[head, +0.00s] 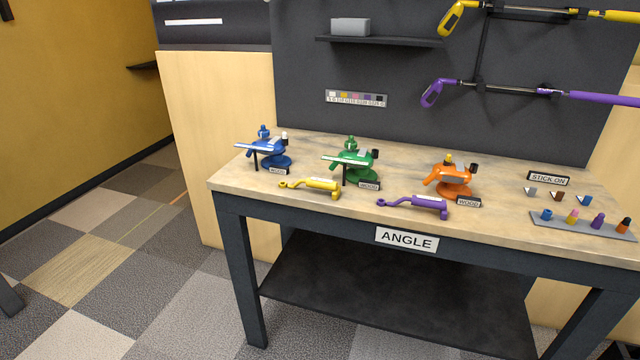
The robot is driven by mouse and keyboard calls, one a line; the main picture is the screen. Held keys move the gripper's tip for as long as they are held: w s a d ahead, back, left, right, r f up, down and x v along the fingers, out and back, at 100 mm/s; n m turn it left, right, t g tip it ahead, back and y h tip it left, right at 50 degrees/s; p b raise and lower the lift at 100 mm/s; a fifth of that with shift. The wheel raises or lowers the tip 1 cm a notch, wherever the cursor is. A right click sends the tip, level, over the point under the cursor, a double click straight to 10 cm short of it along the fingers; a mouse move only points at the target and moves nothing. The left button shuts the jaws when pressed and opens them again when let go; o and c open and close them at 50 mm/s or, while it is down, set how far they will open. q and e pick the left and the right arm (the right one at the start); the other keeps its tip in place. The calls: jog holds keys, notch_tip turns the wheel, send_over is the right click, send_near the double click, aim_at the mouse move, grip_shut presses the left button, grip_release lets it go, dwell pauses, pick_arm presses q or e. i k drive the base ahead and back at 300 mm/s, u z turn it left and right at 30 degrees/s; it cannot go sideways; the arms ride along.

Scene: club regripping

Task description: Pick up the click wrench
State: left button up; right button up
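Two wrench-like tools lie on the workbench (300,210) near its front edge. One is yellow (318,185), with a ring at its left end and a thicker body at its right. The other is purple (424,202), of similar shape, to the right of it. I cannot tell from any readable label which is the click wrench. Neither of my grippers is in view.
Blue (268,150), green (352,160) and orange (452,178) vise-like fixtures stand behind the tools. A grey tray (585,226) with small coloured pieces is at the right. Clubs with yellow (610,15) and purple (600,98) ends hang above.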

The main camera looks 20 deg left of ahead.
aim_at(312, 182)
jog(key=z, duration=0.6)
jog(key=i, duration=0.9)
jog(key=u, duration=0.3)
